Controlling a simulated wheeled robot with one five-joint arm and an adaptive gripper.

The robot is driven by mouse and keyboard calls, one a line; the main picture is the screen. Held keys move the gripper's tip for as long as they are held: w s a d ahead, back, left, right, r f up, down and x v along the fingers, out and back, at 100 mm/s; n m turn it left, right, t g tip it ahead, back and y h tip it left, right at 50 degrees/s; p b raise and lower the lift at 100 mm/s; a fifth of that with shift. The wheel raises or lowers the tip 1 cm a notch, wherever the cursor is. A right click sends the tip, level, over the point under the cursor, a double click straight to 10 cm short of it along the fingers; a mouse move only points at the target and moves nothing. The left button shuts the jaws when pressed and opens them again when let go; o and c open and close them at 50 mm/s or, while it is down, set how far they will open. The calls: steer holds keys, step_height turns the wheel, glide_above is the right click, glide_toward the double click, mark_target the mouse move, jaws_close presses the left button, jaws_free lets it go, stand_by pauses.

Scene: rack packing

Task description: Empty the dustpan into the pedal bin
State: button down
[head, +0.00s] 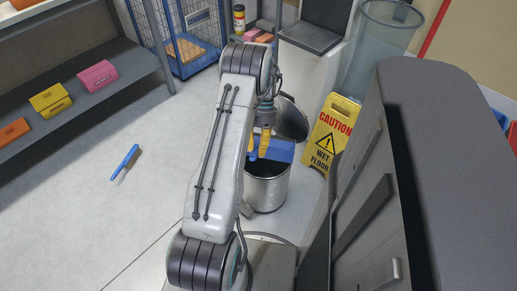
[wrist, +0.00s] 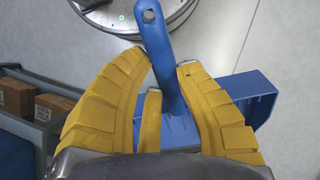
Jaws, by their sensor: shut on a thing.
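The blue dustpan (head: 281,151) hangs in the head view over the mouth of the metal pedal bin (head: 267,193). The bin's round lid (head: 291,119) stands open behind it. My gripper (head: 259,147) has its yellow fingers shut on the dustpan. In the wrist view my gripper (wrist: 160,75) holds the dustpan's blue handle (wrist: 156,38) between its fingers, and the pan (wrist: 257,92) shows behind them. Whether debris lies in the pan or the bin cannot be seen. My arm hides part of the bin's left side.
A yellow wet-floor sign (head: 331,132) stands right of the bin, near a grey drawer cabinet (head: 355,205). A blue brush (head: 125,162) lies on the open floor at left. A shelf (head: 85,95) with boxes and a blue wire cage (head: 185,35) stand farther back.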

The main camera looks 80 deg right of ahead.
step_height(320, 180, up, 3)
steer(key=h, duration=0.2)
steer(key=shift+r+h+b, duration=0.2)
steer(key=shift+h+b, duration=0.1)
steer(key=shift+h, duration=0.1)
steer(key=shift+r+h+b, duration=1.05)
steer(key=shift+r+h, duration=0.25)
steer(key=shift+r, duration=0.3)
